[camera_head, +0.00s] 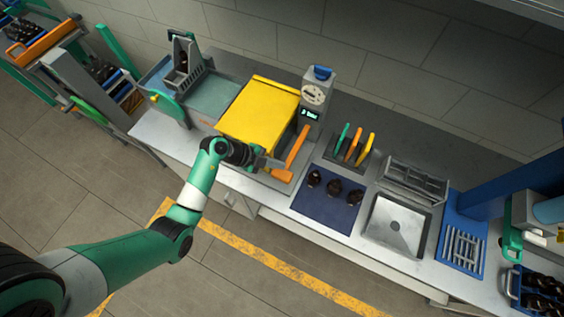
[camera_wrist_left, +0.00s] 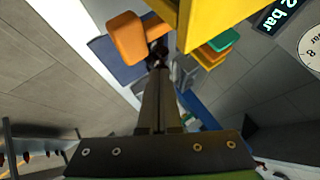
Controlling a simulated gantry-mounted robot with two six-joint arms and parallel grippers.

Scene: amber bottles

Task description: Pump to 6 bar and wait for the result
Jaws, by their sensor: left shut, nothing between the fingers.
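A yellow box-shaped cover (camera_head: 262,110) stands on the bench, with an orange lever (camera_head: 297,146) at its front right. The orange lever's block end (camera_wrist_left: 127,38) also shows in the left wrist view. A grey unit with a round gauge (camera_head: 314,94) stands behind the cover's right side. In the left wrist view its display (camera_wrist_left: 278,14) is cut by the frame edge and the visible part reads "2 bar". My left gripper (camera_head: 272,163) is shut and empty in front of the cover, close to the lever; I cannot tell whether they touch. My right gripper is out of view.
A grey tray (camera_head: 396,225), a blue rack (camera_head: 461,249) and a bottle crate (camera_head: 513,283) fill the right. A rack stands left of the bench.

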